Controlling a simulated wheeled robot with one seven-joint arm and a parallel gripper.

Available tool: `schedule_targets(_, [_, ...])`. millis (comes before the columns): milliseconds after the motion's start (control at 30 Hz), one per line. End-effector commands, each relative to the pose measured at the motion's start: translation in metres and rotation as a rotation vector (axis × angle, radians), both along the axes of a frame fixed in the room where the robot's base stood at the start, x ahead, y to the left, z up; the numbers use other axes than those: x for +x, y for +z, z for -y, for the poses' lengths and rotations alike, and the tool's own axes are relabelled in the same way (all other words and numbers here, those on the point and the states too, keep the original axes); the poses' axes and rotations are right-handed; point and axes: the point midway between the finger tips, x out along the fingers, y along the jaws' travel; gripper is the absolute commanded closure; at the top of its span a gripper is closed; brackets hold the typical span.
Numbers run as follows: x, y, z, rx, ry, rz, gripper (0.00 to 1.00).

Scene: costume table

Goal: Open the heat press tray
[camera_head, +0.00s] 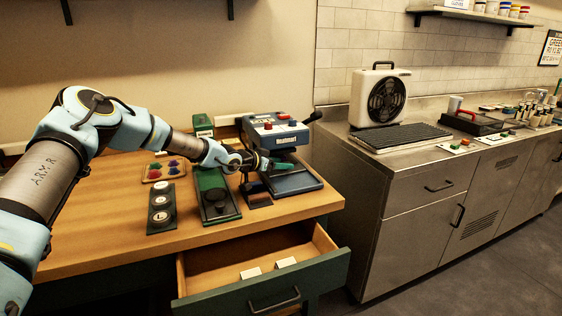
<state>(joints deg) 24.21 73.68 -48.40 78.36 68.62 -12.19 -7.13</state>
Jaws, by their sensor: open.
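The heat press (277,130) is a blue machine with red knobs on top and a dark lever at its right. It stands at the back right of the wooden table. Its dark blue tray (293,183) lies low at its front, under the upper part. I cannot tell how far the tray is out. My gripper (262,164) is open, in front of the press and just above the tray's left side. The gripper hides part of the press front. Whether it touches the tray is too small to tell.
A green device (214,193) stands left of the press, beside a dark strip with round dials (160,209). A small tray of coloured pieces (165,170) lies farther left. An open drawer (262,270) juts out below the table. A steel counter (400,165) stands at the right.

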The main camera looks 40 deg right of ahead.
Motion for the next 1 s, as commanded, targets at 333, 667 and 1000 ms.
schedule_targets(333, [0.0005,-0.0016,0.0027,0.0,0.001,0.0,0.34])
schedule_targets(667, [0.0005,-0.0015,0.0026,0.0,0.001,0.0,0.71])
schedule_targets(1000, [0.0004,-0.0015,0.0025,0.0,0.001,0.0,1.0])
